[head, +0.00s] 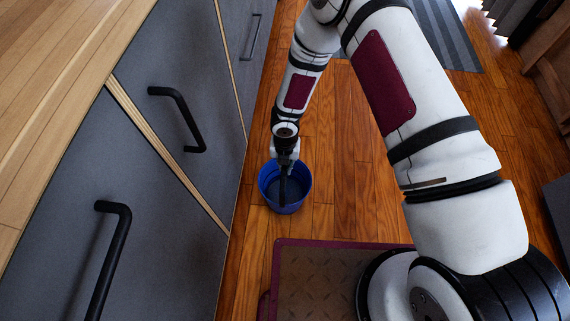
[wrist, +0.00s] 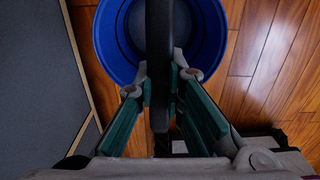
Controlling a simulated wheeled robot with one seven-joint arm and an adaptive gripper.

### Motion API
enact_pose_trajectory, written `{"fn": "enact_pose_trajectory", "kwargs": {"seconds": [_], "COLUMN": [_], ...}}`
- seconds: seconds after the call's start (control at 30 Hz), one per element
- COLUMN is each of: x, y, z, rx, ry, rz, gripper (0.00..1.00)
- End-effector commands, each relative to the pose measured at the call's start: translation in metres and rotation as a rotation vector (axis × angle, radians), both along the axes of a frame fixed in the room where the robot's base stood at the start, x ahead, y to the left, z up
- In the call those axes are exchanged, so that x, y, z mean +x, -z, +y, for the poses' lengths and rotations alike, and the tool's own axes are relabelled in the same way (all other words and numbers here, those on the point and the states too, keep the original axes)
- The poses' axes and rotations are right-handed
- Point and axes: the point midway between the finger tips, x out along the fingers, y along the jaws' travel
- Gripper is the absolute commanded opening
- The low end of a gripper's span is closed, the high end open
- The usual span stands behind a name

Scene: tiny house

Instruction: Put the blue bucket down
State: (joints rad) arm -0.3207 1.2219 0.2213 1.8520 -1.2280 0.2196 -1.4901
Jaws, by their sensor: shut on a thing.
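The blue bucket (head: 297,203) is upright and open at the top, over the wooden floor beside the grey cabinet front. My gripper (head: 285,158) is above it, pointing down. In the wrist view, my gripper (wrist: 160,85) is shut on a dark bar that crosses over the middle of the bucket (wrist: 118,52), which looks like its handle. The bucket's inside looks empty where it shows. I cannot tell whether its bottom touches the floor or hangs just above it.
Grey cabinets with black handles (head: 180,118) line the left, under a wooden counter (head: 50,60). My base fills the bottom right. Free wooden floor (head: 350,185) lies right of the bucket. A grey striped rug (head: 445,35) lies farther back.

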Motion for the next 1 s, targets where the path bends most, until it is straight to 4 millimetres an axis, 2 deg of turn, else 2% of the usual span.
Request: {"fn": "enact_pose_trajectory", "kwargs": {"seconds": [0.03, 0.1, 0.5, 0.67, 1.0], "x": [0.000, 0.000, 0.000, 0.000, 0.000], "y": [0.001, 0.001, -0.004, -0.029, -0.097], "z": [0.000, 0.000, 0.000, 0.000, 0.000], "rx": [0.000, 0.000, 0.000, 0.000, 0.000], "ry": [0.000, 0.000, 0.000, 0.003, 0.002], "rz": [0.000, 0.000, 0.000, -0.001, -0.001], "gripper": [0.15, 0.30, 0.30, 0.30, 0.30]}}
